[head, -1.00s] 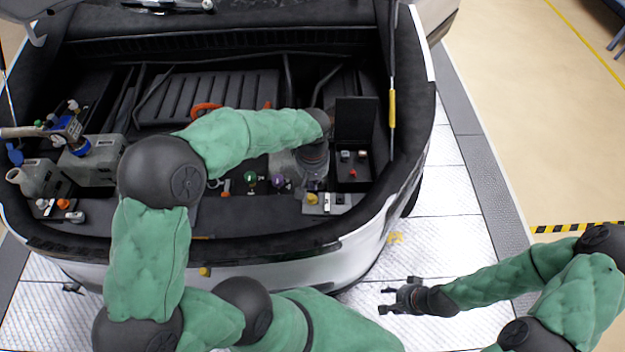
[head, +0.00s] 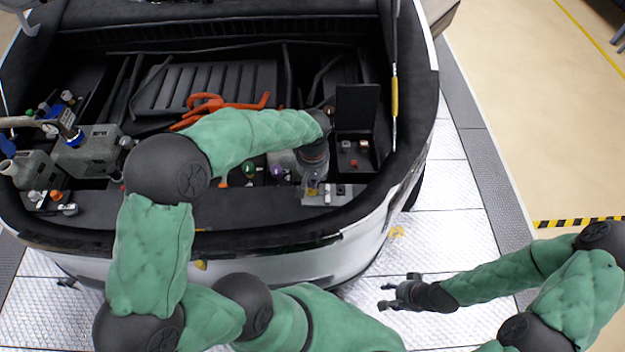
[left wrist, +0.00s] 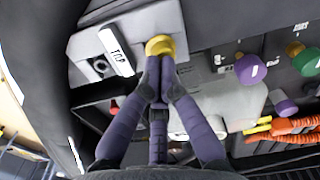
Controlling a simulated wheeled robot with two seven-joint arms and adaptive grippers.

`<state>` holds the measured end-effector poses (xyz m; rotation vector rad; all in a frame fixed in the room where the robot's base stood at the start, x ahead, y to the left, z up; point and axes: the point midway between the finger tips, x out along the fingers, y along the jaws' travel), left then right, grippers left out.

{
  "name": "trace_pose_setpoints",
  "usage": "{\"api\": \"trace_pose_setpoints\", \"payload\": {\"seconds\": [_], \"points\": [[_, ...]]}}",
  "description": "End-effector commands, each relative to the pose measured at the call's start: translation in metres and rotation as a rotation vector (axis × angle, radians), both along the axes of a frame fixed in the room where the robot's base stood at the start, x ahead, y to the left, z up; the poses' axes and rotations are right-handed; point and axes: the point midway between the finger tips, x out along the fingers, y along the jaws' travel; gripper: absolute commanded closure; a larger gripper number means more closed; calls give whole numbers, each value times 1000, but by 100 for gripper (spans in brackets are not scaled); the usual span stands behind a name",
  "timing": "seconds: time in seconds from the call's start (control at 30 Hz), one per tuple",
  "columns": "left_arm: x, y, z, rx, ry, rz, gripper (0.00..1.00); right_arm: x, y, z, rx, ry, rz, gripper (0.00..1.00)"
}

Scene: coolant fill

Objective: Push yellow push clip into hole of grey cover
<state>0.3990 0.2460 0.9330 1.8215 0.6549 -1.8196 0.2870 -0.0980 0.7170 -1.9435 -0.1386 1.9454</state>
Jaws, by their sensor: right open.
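The grey cover (head: 342,191) lies at the front right of the car's front compartment. It also shows in the left wrist view (left wrist: 85,45), with a "TOP" label and a dark round hole. The yellow push clip (left wrist: 160,45) stands on the cover beside the label; I cannot tell how deep it sits. My left gripper (left wrist: 159,66) has its fingers together, with tips at the clip's near side, seemingly touching it. In the head view the left gripper (head: 313,185) is above the clip, partly covering it. My right gripper (head: 385,294) is open and empty outside the car.
A black box with a raised lid (head: 356,108) stands just behind the cover. Green (left wrist: 306,61) and purple (left wrist: 249,68) knobs and orange cables (left wrist: 295,128) are close by. The car's front rim (head: 270,236) runs in front.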

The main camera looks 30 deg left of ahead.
Motion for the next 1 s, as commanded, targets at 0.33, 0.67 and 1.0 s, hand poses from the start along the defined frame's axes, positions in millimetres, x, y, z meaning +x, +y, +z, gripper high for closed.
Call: {"api": "trace_pose_setpoints", "payload": {"seconds": [0.33, 0.67, 1.0], "points": [[-1, 0, -7, -1, 2, 0, 100, 0, 0, -5, 0, 0, 0, 53], [0, 0, 2, 0, 1, 0, 100, 0, 0, 2, 0, 0, 0, 53], [0, 0, 24, 0, 0, 0, 100, 0, 0, 18, 0, 0, 0, 53]]}}
